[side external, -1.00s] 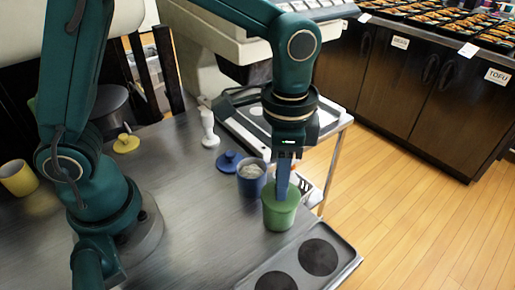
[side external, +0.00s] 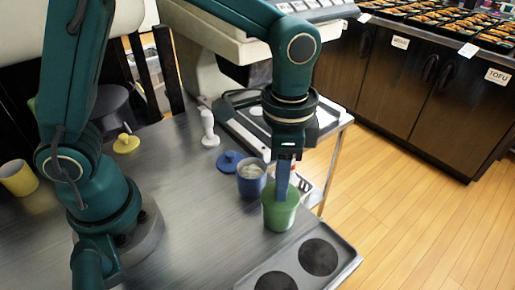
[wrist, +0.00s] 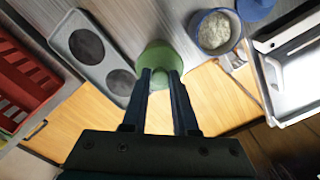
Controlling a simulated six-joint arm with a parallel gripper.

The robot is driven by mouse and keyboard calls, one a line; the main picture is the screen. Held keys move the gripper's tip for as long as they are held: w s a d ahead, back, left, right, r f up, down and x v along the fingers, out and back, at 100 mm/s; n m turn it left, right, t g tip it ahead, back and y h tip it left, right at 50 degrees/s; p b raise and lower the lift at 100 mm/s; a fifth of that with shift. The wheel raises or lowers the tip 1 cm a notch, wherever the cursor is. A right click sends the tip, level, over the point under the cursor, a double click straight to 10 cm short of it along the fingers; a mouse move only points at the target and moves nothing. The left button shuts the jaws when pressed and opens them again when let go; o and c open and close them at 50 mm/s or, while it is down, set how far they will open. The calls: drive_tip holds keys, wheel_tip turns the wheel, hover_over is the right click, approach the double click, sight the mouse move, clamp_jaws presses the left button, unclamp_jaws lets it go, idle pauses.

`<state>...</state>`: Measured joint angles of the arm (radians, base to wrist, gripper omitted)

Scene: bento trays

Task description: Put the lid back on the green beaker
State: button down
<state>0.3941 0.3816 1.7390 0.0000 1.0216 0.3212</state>
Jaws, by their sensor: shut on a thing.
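The green beaker (side external: 280,214) stands upright on the metal table, near its right edge. My gripper (side external: 281,198) points down over its mouth. In the wrist view, my gripper (wrist: 161,78) is shut on the knob of the green lid (wrist: 160,57). The lid is at the top of the beaker and seems to cover the mouth. Lid and beaker share the same green and the fingers hide part of the rim, so I cannot tell if the lid is fully seated.
A blue beaker (side external: 251,182) with pale contents stands open close behind the green one, its blue lid (side external: 229,160) beside it. A grey tray with dark round pads (side external: 340,245) lies in front. A yellow beaker (side external: 18,178) and yellow lid (side external: 126,143) are at the left.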

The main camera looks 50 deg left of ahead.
idle(0.3)
drive_tip(key=shift+c, duration=0.6)
unclamp_jaws()
drive_tip(key=shift+r, duration=3.5)
